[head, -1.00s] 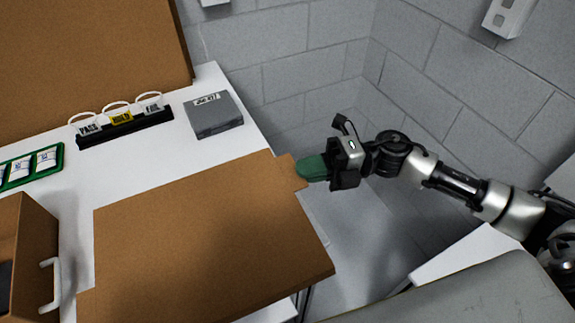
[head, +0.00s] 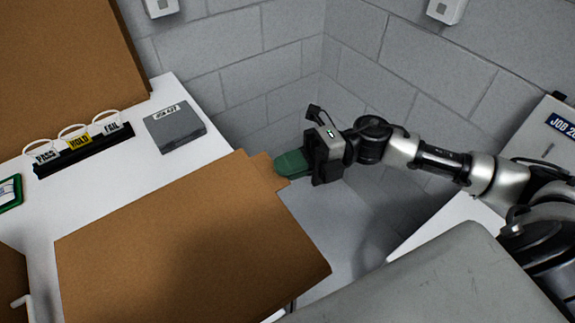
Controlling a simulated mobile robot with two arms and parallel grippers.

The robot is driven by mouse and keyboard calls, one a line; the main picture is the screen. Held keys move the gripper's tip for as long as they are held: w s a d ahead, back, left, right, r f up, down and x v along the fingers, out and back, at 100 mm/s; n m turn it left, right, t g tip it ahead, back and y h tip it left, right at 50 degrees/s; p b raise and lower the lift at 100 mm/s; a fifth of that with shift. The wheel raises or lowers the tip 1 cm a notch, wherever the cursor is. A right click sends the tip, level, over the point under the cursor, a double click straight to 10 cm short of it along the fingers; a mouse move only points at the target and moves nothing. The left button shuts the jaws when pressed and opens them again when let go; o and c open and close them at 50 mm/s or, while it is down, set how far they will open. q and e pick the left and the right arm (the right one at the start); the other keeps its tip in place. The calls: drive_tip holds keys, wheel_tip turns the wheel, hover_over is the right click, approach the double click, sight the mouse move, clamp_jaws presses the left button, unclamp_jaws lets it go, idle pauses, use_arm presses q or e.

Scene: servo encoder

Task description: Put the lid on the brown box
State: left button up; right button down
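The lid is a flat brown panel (head: 190,245) with a tab at its upper right corner, held over the white table. My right gripper (head: 294,164) is at that tab, with its green fingertips closed on it. The brown box (head: 12,285) shows only in part at the lower left edge, with a white handle; its inside is out of view. The lid is to the right of the box and apart from it in the picture. My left gripper is not in view.
A grey case (head: 175,127) and a black rack (head: 84,150) with PASS, HOLD and FAIL tags stand at the back of the white table (head: 60,195). A green-edged tray (head: 10,193) is at the left. A brown board rises behind. Grey block walls stand at the right.

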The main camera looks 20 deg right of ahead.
use_arm(q)
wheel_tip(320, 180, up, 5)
drive_tip(key=p, duration=0.4)
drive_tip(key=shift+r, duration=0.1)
use_arm(e)
wheel_tip(320, 180, up, 7)
use_arm(q)
drive_tip(key=shift+p, duration=0.3)
